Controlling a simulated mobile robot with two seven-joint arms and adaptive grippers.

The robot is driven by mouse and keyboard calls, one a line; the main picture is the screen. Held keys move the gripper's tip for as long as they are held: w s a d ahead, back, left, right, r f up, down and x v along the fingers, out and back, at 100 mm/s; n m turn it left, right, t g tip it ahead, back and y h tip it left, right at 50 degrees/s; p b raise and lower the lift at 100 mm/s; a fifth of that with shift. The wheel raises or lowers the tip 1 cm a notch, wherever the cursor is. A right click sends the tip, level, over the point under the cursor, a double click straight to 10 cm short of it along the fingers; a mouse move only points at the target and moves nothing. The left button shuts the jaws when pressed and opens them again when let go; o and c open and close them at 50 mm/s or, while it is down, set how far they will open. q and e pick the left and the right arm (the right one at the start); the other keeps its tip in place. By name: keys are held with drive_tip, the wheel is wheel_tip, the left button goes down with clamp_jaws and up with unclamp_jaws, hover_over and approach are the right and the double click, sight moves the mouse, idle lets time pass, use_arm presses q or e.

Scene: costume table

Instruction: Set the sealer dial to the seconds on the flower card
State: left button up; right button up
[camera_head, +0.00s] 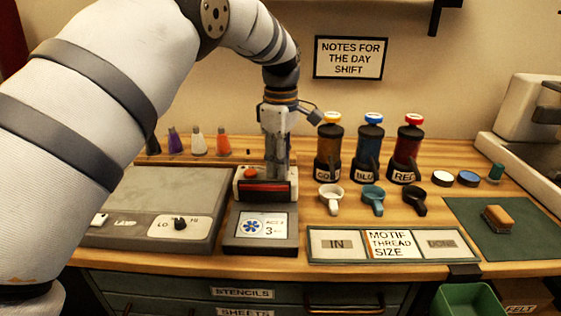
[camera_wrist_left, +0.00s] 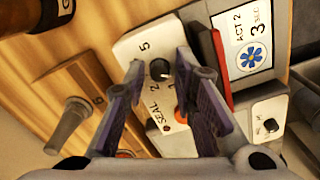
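The sealer (camera_head: 242,190) is a white box with a red bar and an orange button. In the left wrist view its white panel (camera_wrist_left: 137,44) reads SEAL, with a black dial (camera_wrist_left: 159,69) between the figures 5 and 2. The dial's exact setting is unclear. The flower card (camera_head: 262,227) lies just in front of the sealer; in the left wrist view (camera_wrist_left: 247,42) it shows a blue flower, "ACT 2" and "3 sec". My left gripper (camera_wrist_left: 160,66) points down over the sealer, fingers apart on either side of the dial; contact cannot be told. My right gripper is not in view.
A grey plate with a LO-HI knob (camera_head: 180,224) lies left of the sealer. Scoops and coloured jars (camera_head: 370,145) stand right. A tray (camera_head: 400,259) with cards is front right. Small coloured bottles (camera_head: 197,143) stand behind, left. A green mat (camera_head: 470,220) holds a brush.

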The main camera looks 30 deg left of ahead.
use_arm(q)
clamp_jaws()
